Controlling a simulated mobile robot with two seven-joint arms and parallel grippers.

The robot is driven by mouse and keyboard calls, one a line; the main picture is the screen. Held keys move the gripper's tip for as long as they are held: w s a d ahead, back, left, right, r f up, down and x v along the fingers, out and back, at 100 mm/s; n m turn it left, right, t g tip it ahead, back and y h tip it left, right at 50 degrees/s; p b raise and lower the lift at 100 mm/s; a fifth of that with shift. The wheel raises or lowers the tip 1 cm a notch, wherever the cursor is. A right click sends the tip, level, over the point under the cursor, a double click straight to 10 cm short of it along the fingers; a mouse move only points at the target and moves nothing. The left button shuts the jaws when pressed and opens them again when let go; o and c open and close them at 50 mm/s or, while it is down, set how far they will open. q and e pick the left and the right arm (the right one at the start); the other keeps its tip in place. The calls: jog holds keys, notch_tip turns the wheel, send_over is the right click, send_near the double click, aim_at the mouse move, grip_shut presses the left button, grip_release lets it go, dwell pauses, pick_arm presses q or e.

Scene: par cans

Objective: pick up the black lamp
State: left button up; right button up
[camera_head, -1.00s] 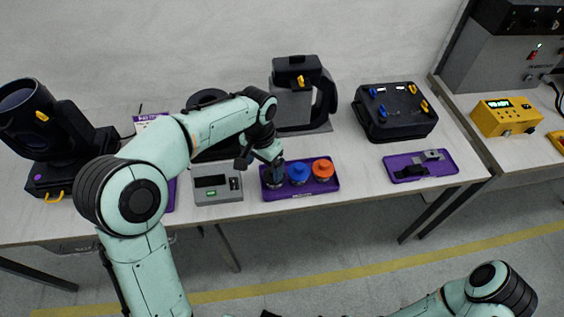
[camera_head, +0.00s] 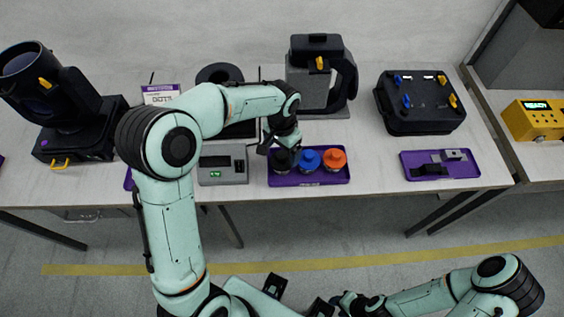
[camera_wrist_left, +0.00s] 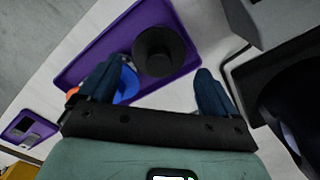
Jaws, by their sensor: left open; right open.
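The black lamp (camera_head: 283,161) stands at the left end of a purple tray (camera_head: 310,180), beside a blue lamp (camera_head: 308,159) and an orange lamp (camera_head: 334,158). My left gripper (camera_head: 277,147) is at the lamp's upper side and hides part of it. In the left wrist view its two dark fingers (camera_wrist_left: 157,84) are spread, with nothing between them held. The black lamp (camera_wrist_left: 162,48) shows there just beyond them, and the left finger overlaps the blue lamp (camera_wrist_left: 129,82). My right gripper (camera_head: 322,306) is open, low at the bottom edge, far from the table and partly cut off.
A grey box with a display (camera_head: 222,165) is just left of the tray. A black moving-head light (camera_head: 60,105) stands at the far left, a black case (camera_head: 418,100) at the right. Another purple tray (camera_head: 440,164) lies at the right. Bare tabletop (camera_head: 374,160) lies between the trays.

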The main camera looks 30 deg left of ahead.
aim_at(282, 155)
pick_arm(q)
notch_tip(282, 155, down, 5)
jog(key=shift+s+r, duration=0.15)
jog(key=c, duration=1)
jog(key=shift+r, duration=0.2)
